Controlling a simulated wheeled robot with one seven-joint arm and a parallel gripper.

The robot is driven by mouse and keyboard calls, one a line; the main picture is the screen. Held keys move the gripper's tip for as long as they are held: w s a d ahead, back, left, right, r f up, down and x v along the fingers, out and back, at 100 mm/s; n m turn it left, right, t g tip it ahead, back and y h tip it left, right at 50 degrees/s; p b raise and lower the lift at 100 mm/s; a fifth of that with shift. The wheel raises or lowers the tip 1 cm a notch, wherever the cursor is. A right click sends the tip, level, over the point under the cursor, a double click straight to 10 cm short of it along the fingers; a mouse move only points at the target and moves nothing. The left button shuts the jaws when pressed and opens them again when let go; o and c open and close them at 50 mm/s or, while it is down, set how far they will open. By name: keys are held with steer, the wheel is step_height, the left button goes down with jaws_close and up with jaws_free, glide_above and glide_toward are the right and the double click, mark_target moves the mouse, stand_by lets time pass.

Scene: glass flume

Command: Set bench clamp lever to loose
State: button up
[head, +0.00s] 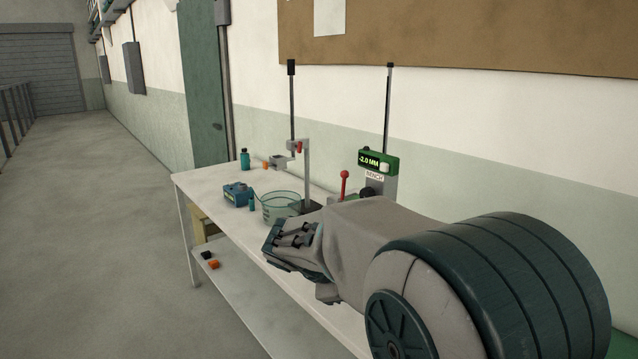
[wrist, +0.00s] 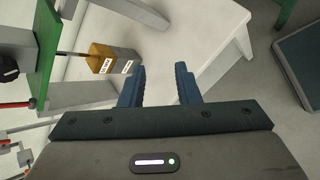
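A red lever (head: 344,181) with a round knob stands upright beside a grey post; a small label there is hard to read. A second red part (head: 298,147) sits on a thin grey stand. Red parts also show at the left edge of the wrist view (wrist: 14,105). My gripper (head: 291,236) is over the front of the bench, nearer than the levers and apart from them. In the wrist view my gripper (wrist: 159,86) has its two blue fingers spread, with nothing between them.
The white bench (head: 237,233) holds a clear bowl (head: 281,207), a blue box (head: 237,194) and a teal bottle (head: 245,159). A green display (head: 378,161) reads -2.0 MM. A brown-and-grey block (wrist: 112,59) lies left of the fingers. The floor on the left is clear.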

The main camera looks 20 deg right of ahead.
steer(key=w+d+r+n+t+h, duration=0.1)
steer(key=w+r+n+t+h, duration=0.25)
steer(key=w, duration=0.55)
steer(key=n+t+h+p, duration=0.2)
steer(key=n+t+h, duration=0.1)
steer(key=n, duration=0.6)
glide_toward(343, 187)
steer(key=p+x, duration=0.3)
steer(key=x, duration=0.7)
steer(key=shift+w+d+f, duration=0.1)
steer(key=shift+w+d, duration=0.1)
steer(key=shift+w, duration=0.05)
jaws_close()
